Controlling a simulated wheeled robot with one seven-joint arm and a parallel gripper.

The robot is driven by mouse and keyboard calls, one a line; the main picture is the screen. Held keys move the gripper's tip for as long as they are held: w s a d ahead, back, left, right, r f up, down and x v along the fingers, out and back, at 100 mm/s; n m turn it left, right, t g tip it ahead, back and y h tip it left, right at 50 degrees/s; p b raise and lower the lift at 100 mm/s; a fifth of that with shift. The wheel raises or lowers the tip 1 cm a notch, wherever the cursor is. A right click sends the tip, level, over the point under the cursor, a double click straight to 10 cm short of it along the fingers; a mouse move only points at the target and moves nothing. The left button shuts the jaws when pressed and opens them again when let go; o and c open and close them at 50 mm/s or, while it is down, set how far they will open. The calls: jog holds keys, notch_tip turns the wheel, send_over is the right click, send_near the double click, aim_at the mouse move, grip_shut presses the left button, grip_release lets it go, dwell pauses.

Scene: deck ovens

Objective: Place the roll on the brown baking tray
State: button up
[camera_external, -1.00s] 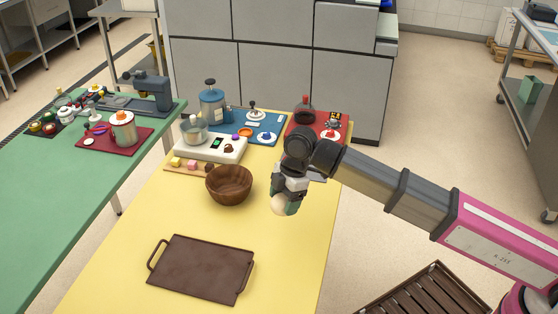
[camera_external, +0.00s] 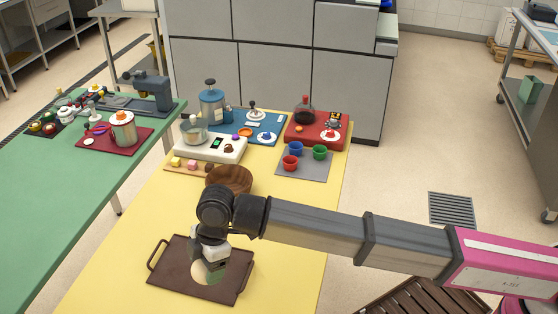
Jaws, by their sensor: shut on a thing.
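The brown baking tray (camera_external: 174,277) lies flat on the near part of the yellow table, with a handle at each short end. My gripper (camera_external: 209,267) is above the tray, pointing down, and shut on the pale roll (camera_external: 205,276). I cannot tell from this angle whether the roll touches the tray.
A wooden bowl (camera_external: 228,179) stands behind my gripper, partly hidden by my arm. A grey mat (camera_external: 304,174) with red, blue and green cups is at the right. A scale (camera_external: 213,148) stands farther back. The yellow table (camera_external: 290,235) is clear right of the tray.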

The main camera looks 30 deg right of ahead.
jog(key=w+f, duration=0.2)
jog(key=w, duration=0.1)
jog(key=w+f, duration=0.2)
jog(key=w, duration=0.2)
jog(key=w+d+f, duration=0.1)
jog(key=w+f, duration=0.1)
jog(key=w, duration=0.1)
jog(key=shift+w+f, duration=0.15)
jog(key=shift+w, duration=0.15)
jog(key=shift+f, duration=2)
jog(key=shift+f, duration=0.15)
jog(key=o, duration=0.9)
jog(key=v, duration=1.2)
